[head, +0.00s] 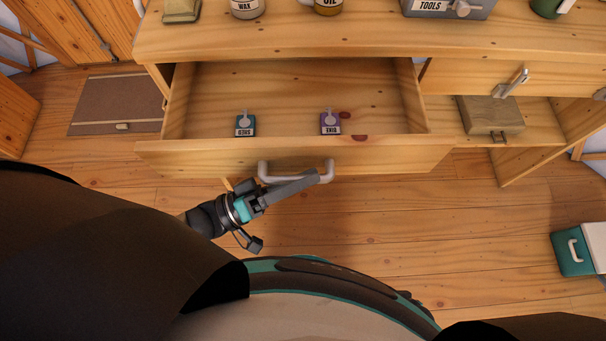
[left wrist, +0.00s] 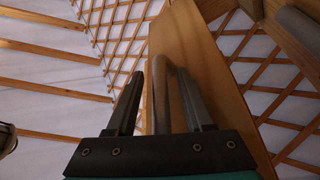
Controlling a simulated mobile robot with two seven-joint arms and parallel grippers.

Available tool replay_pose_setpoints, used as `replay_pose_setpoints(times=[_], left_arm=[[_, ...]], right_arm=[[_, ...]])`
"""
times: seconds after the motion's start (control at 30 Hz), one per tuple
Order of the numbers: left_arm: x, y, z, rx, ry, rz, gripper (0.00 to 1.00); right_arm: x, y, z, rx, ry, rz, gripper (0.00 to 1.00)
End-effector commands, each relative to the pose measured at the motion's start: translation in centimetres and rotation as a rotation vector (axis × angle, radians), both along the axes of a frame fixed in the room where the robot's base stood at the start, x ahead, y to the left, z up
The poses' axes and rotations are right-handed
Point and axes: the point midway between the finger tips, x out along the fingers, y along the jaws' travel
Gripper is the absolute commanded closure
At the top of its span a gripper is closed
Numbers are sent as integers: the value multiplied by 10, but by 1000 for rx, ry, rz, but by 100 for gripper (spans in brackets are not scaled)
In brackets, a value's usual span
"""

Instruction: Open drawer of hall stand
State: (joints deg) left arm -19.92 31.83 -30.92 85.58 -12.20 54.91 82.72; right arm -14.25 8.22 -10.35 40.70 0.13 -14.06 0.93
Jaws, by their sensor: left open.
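The hall stand (head: 300,38) is a pale wooden piece with a top board. Its left drawer (head: 200,152) is pulled well out, and its inside floor shows. A pale bar handle (head: 329,168) sits on the drawer front. My left gripper (head: 312,178) is at this handle, its fingers crossing just in front of the drawer front. In the left wrist view, the handle (left wrist: 159,92) stands between the two parted fingers of the gripper (left wrist: 162,68). Whether a finger touches it I cannot tell. My right gripper is out of view.
A tools box (head: 448,8) stands on top. A teal and white box (head: 574,252) is on the floor at right.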

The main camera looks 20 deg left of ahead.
Motion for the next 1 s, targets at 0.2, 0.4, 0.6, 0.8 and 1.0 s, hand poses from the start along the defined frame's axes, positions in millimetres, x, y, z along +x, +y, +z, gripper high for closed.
replay_pose_setpoints(times=[0.2,0.4,0.6,0.8,1.0], left_arm=[[1,0,1,-1,-1,0,48],[0,0,0,-1,-1,0,48],[-11,16,-5,3,3,0,48],[-37,53,-15,4,6,0,48],[-63,90,-25,4,4,0,48]], right_arm=[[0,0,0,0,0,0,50],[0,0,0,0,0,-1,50],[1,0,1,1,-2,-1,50],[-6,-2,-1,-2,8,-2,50],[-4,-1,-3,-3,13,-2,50]])
